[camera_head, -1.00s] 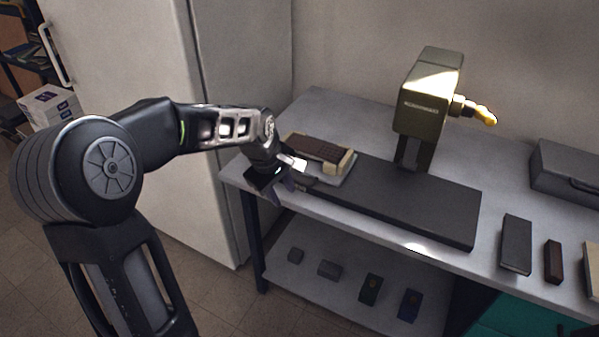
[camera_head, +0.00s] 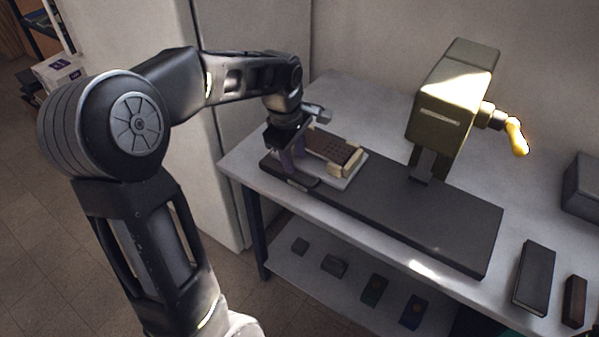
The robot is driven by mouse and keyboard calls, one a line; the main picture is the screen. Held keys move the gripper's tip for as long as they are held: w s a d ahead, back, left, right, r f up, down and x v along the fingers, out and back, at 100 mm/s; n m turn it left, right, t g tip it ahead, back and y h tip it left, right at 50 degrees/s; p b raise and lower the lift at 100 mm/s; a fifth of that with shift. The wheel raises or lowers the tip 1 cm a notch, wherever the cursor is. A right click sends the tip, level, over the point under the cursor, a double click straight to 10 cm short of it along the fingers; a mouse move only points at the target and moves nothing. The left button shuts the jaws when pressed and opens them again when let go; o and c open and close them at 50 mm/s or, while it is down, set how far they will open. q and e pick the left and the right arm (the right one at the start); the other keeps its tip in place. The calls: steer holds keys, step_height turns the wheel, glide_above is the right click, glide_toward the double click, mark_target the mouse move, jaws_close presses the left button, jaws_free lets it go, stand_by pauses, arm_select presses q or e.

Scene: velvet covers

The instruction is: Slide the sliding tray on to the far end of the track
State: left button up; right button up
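The sliding tray (camera_head: 349,178) is a light plate at the left end of the dark track (camera_head: 420,221). It carries a brown block with a pale wooden end (camera_head: 346,164). The track runs to the right across the bench, past the foot of an olive press-like machine (camera_head: 450,105). My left gripper (camera_head: 291,163) points down at the tray's left end, close to the brown block. The arm and gripper body hide part of the tray's left side. Whether the fingers touch the tray or are closed cannot be made out. My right gripper is not in view.
The machine's yellow-tipped handle (camera_head: 516,137) sticks out to the right. Dark blocks (camera_head: 534,277) lie at the bench's right, beside a grey box (camera_head: 582,187). Small items sit on the lower shelf (camera_head: 310,268). The track right of the tray is clear.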

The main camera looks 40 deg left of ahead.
mark_target(299, 179)
arm_select(q)
steer(key=shift+w+f+p, duration=0.1)
steer(key=shift+w+f, duration=0.15)
steer(key=shift+f, duration=1.05)
steer(key=shift+w+f+p, duration=0.1)
steer(key=shift+w+f, duration=0.15)
steer(key=shift+f, duration=1.05)
steer(key=shift+w+f+p, duration=0.1)
steer(key=shift+w+f, duration=0.15)
steer(key=shift+f, duration=1.05)
jaws_close()
